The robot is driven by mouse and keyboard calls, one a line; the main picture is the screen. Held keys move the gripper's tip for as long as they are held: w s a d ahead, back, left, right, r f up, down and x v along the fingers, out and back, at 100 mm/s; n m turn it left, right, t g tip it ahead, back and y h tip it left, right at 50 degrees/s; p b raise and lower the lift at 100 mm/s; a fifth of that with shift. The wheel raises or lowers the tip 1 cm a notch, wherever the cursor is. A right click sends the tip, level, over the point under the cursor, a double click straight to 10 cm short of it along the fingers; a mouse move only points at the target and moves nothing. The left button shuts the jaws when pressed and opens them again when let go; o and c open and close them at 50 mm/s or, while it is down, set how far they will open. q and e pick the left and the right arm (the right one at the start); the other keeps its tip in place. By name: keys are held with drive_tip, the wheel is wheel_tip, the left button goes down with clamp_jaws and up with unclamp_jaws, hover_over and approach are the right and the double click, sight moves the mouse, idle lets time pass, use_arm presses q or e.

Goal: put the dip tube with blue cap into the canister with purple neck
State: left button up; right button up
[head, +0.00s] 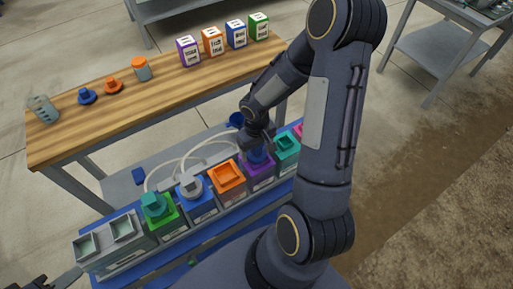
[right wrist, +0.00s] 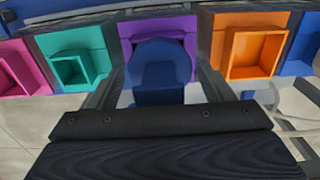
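The canister with purple neck (head: 262,171) stands in the row on the skid, between the orange-necked and teal-necked canisters. It also shows in the right wrist view (right wrist: 183,27). The blue cap (right wrist: 160,70) of the dip tube sits at the purple neck; it also shows in the head view (head: 257,155). The tube below the cap is hidden. My right gripper (head: 258,140) is over this canister. Its fingers stand on either side of the blue cap, with gaps visible. A dark part of my left gripper (head: 62,279) shows at the bottom left corner; its fingers are unclear.
The orange (head: 228,177) and teal (head: 287,143) necks are close on either side. Pale hoses (head: 185,157) curve behind. A wooden bench (head: 120,115) holds several labelled boxes and small parts.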

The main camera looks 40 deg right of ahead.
drive_tip(key=shift+o, duration=1.1)
drive_tip(key=shift+r+p, duration=0.5)
drive_tip(key=shift+r, duration=3.4)
drive_tip(key=shift+r, duration=0.15)
drive_tip(key=s+a+r+t+y, duration=0.2)
drive_tip(key=s+a+r, duration=0.3)
drive_tip(key=r, duration=0.3)
drive_tip(key=s+a+r+t+y, duration=0.1)
drive_tip(key=s+a+r+t, duration=0.2)
drive_tip(key=s+a+r, duration=0.2)
drive_tip(key=s+r+p, duration=0.1)
drive_tip(key=s+r, duration=0.2)
drive_tip(key=shift+s+a+r+t+y, duration=0.2)
drive_tip(key=shift+r+t+y, duration=0.1)
drive_tip(key=shift+y, duration=0.1)
